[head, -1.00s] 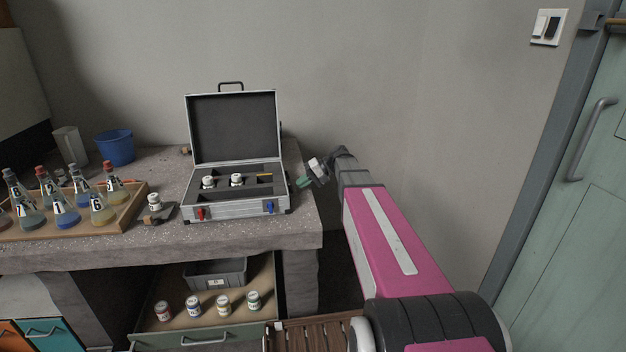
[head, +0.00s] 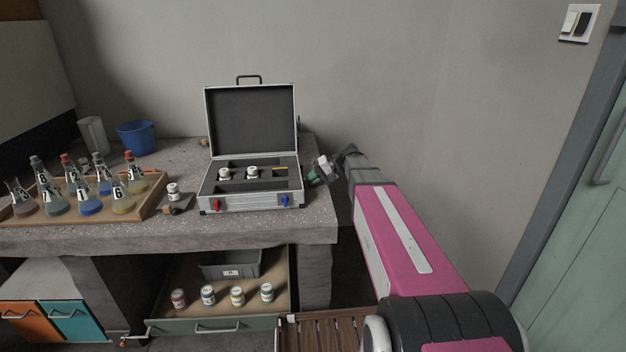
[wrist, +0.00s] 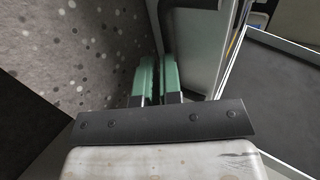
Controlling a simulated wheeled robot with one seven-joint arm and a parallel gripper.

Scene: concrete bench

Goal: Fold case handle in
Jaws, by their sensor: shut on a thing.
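The silver case (head: 252,198) stands open on the bench, its lid upright. A dark handle (head: 249,78) sticks up from the lid's top edge. My gripper (head: 312,178) is low beside the case's right side, apart from that top handle. In the wrist view its two green fingers (wrist: 158,82) are close together beside a grey panel (wrist: 193,45) of the case. They are shut on a thin grey part, mostly hidden between them; I cannot tell its full shape. The case's dark inside (wrist: 285,85) shows at the right.
White-capped jars (head: 252,172) sit in the case. A wooden tray (head: 150,207) of flasks, a small jar (head: 173,191) and a blue bucket (head: 136,138) are to the left. Below, an open drawer (head: 215,326) holds several jars. The wall rises behind the bench.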

